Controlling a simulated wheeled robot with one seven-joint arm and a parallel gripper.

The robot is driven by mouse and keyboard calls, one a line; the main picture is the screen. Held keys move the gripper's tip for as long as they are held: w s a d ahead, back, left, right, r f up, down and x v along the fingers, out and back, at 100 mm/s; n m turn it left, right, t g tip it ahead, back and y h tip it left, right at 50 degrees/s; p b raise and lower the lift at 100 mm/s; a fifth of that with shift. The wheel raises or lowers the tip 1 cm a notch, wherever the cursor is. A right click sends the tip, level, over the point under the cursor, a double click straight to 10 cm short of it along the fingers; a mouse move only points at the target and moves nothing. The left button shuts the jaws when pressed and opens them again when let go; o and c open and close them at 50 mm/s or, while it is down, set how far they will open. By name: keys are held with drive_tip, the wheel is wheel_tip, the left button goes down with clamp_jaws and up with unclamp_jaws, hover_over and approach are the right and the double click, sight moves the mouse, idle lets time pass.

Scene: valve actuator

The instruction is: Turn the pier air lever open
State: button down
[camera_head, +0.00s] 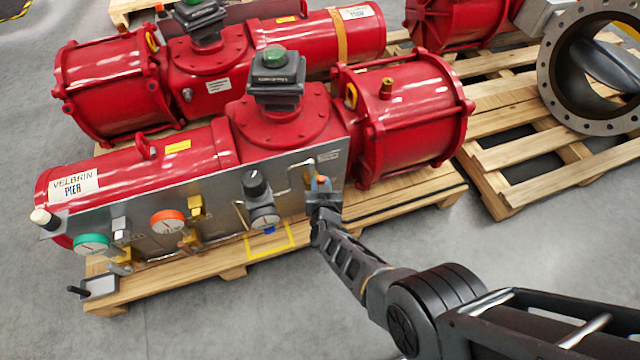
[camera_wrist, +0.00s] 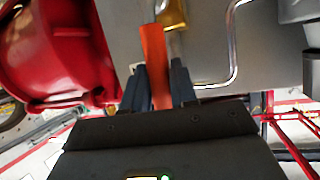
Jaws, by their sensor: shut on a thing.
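The pier actuator is the near red actuator, with a label (camera_head: 73,186) reading VELBRIN PIER on its left end. A grey metal panel (camera_head: 290,175) is fixed along its front. An orange lever (camera_head: 320,183) shows near the right end of this panel; it is large in the wrist view (camera_wrist: 154,55), beside a brass fitting (camera_wrist: 174,14). My gripper (camera_head: 321,196) is at the lever, with one dark finger on each side of it in the wrist view (camera_wrist: 158,88). It is shut on the lever. The lever's lower end is hidden by the gripper body.
A black-knobbed regulator (camera_head: 258,190), an orange-rimmed gauge (camera_head: 168,221) and a green-rimmed gauge (camera_head: 92,244) sit left along the panel. A bent metal tube (camera_wrist: 232,50) runs close beside the lever. A wooden pallet (camera_head: 400,205) lies below. Grey floor in front is clear.

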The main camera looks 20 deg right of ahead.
drive_tip(key=shift+a+n+h, duration=0.3)
drive_tip(key=shift+a, duration=0.1)
idle(0.3)
drive_tip(key=c, duration=1)
unclamp_jaws()
drive_tip(key=shift+p+v, duration=3.1)
drive_tip(key=shift+v, duration=0.75)
drive_tip(key=shift+f, duration=0.1)
